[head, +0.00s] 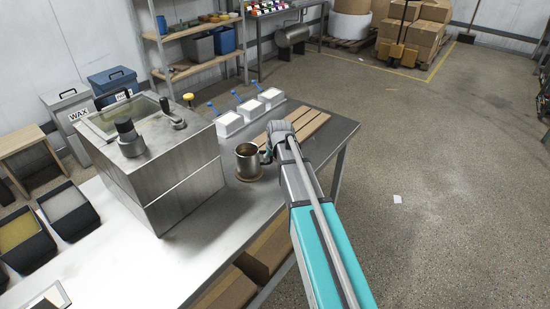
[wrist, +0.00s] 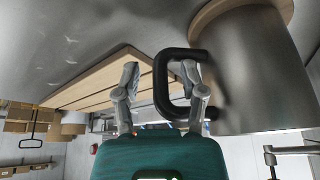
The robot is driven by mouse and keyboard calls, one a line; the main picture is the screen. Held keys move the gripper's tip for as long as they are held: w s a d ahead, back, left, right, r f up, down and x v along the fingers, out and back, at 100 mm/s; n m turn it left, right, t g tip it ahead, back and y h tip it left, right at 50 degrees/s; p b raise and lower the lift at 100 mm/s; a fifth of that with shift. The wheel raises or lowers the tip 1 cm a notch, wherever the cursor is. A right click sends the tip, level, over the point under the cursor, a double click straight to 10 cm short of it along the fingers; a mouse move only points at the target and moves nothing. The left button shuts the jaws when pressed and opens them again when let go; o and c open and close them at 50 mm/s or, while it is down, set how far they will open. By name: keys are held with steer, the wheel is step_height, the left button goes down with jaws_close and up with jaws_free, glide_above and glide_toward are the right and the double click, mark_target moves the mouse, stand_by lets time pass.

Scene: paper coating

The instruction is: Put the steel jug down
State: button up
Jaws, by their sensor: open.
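The steel jug (head: 248,165) stands upright on a round wooden coaster (head: 249,179) on the steel table, near its right end. In the wrist view, which looks upside down, the jug's wall (wrist: 255,75) fills the right side and its dark handle (wrist: 163,85) reaches to the middle. The coaster's edge (wrist: 203,20) shows under the jug. My gripper (wrist: 161,75) is open, with one finger on each side of the handle's outer bar; a gap shows beside the left finger. In the head view my gripper (head: 268,156) is beside the jug, partly hidden by my arm.
A slatted wooden rack (head: 304,128) lies close behind my gripper. A big steel tank (head: 165,165) stands left of the jug. White trays with blue-handled tools (head: 250,108) line the back. Open floor (head: 430,180) lies to the right.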

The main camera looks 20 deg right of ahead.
steer(key=shift+r, duration=0.1)
steer(key=p+v, duration=1.1)
steer(key=v, duration=0.1)
stand_by(0.5)
steer(key=shift+s, duration=0.1)
stand_by(0.6)
steer(key=s+a+g, duration=0.2)
steer(key=s+a, duration=0.1)
steer(key=s, duration=0.7)
steer(key=s+a+f+g, duration=0.1)
steer(key=s+a+g, duration=0.1)
steer(key=s, duration=0.8)
steer(key=shift+s+a+f+g, duration=0.25)
steer(key=shift+s+a+g, duration=0.1)
steer(key=shift+a, duration=0.2)
